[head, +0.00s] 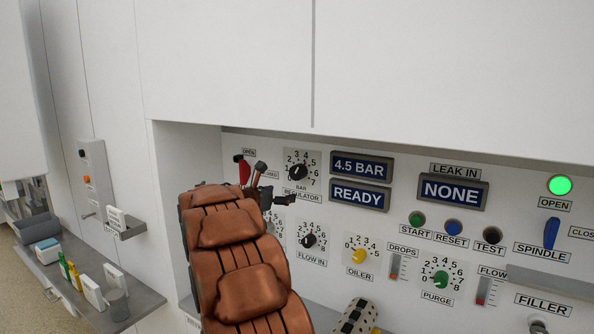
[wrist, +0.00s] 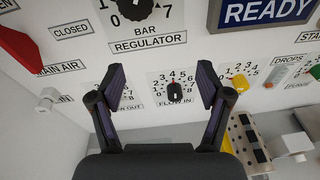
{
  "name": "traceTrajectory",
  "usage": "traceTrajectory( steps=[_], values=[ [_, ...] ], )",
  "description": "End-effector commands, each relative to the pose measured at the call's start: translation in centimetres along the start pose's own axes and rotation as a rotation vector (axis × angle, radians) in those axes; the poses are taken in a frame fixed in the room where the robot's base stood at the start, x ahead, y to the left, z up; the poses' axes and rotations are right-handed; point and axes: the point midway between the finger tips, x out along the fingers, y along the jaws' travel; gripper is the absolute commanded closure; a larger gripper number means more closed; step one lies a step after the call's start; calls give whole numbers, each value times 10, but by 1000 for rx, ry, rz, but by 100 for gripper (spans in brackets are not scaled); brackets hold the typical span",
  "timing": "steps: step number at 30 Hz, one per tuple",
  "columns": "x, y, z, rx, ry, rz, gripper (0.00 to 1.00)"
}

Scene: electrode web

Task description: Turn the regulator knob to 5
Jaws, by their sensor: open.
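The regulator knob (head: 298,171) is a black dial on the white panel, with a scale running to 7 and a BAR REGULATOR label below. A small red mark shows near its top, around 4; the exact setting is hard to read. The display above right (head: 361,166) reads 4.5 BAR. In the wrist view the knob (wrist: 136,9) is cut off by the top edge. My gripper (wrist: 158,84) is open and empty, its fingers spread below the regulator label, with the flow-in knob between them in the picture. In the head view my arm hides most of my gripper.
The flow-in knob (wrist: 175,91) and yellow oiler knob (head: 358,256) sit lower on the panel. A red handle (wrist: 18,48) stands out left of the regulator. A READY display (head: 360,195) lies right. A shelf (head: 90,290) with bottles is at far left.

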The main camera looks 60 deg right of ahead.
Motion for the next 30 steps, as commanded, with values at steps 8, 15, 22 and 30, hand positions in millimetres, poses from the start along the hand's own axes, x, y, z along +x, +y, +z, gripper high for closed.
traceTrajectory(
  steps=[8, 15, 22, 30],
  values=[
    [48, 26, 32, -245, -156, 28, 23],
    [62, 31, 39, -287, -180, 31, 23],
    [88, 33, 44, -285, -179, 32, 23],
    [117, 34, 49, -284, -178, 32, 23]
  ],
)
